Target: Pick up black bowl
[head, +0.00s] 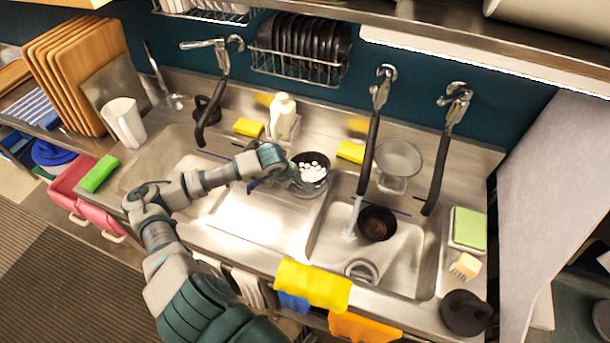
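A black bowl (322,158) with white bean-like pieces in it stands on the steel counter between the sink basins, near the middle of the head view. My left arm reaches in from the lower left. My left gripper (297,182) is at the bowl's near left side and overlaps its rim in the picture. The fingers are small and partly hidden, so I cannot tell whether they touch or hold the bowl. A second dark, round bowl (377,223) sits in the right sink basin. My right gripper is out of view.
Taps (374,125) stand behind the basins. A soap bottle (283,115), yellow sponges (350,151) and a clear glass bowl (398,160) are near the black bowl. Yellow cloth (313,284) hangs over the front edge. The steel surface left of the bowl is largely clear.

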